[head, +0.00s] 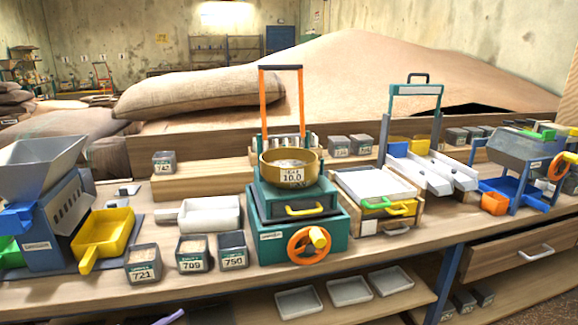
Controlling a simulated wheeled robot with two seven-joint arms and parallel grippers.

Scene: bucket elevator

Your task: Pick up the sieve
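The sieve appears to be the round brass-coloured pan (290,170) with a white label reading 10.0. It sits upright on top of a teal machine (300,228) near the middle of the bench. Pale material shows inside it; its bottom is hidden. An orange upright frame (264,110) with a dark top bar rises just behind the pan. Neither of my grippers is in view, and nothing is holding the pan.
An orange handwheel (309,245) juts from the teal machine's front. Small grey bins (192,254) and a white scoop (210,213) stand left. A wooden-framed tray unit (376,190) stands close right. A yellow scoop (104,236) lies further left.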

